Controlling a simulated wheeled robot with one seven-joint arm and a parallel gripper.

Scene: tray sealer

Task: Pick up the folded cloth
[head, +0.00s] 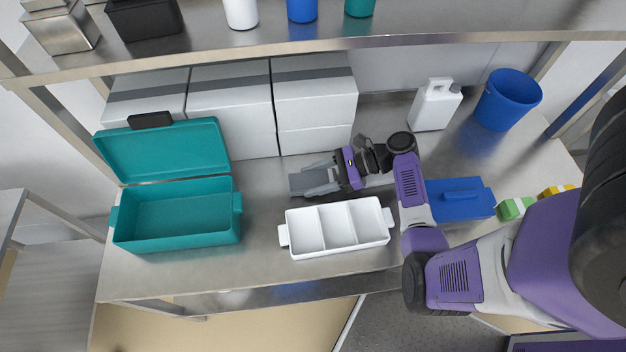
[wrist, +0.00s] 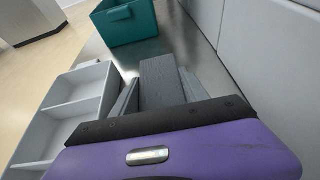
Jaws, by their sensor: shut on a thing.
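The folded cloth (head: 312,182) is a flat grey block on the steel worktop, between the white boxes and the white divided tray. My gripper (head: 322,177) reaches in from the right and is shut on the cloth. In the wrist view the grey cloth (wrist: 160,82) lies between the two fingers (wrist: 160,93) and sticks out beyond their tips. I cannot tell whether the cloth touches the worktop or is just above it. Its near end is hidden by my gripper body.
A white three-compartment tray (head: 286,240) stands in front, empty. An open teal box (head: 180,240) is at left. White boxes (head: 230,120) stand behind. A blue lidded container (head: 460,205), white jug (head: 435,105) and blue bucket (head: 508,100) are at right. A shelf (head: 400,40) hangs above.

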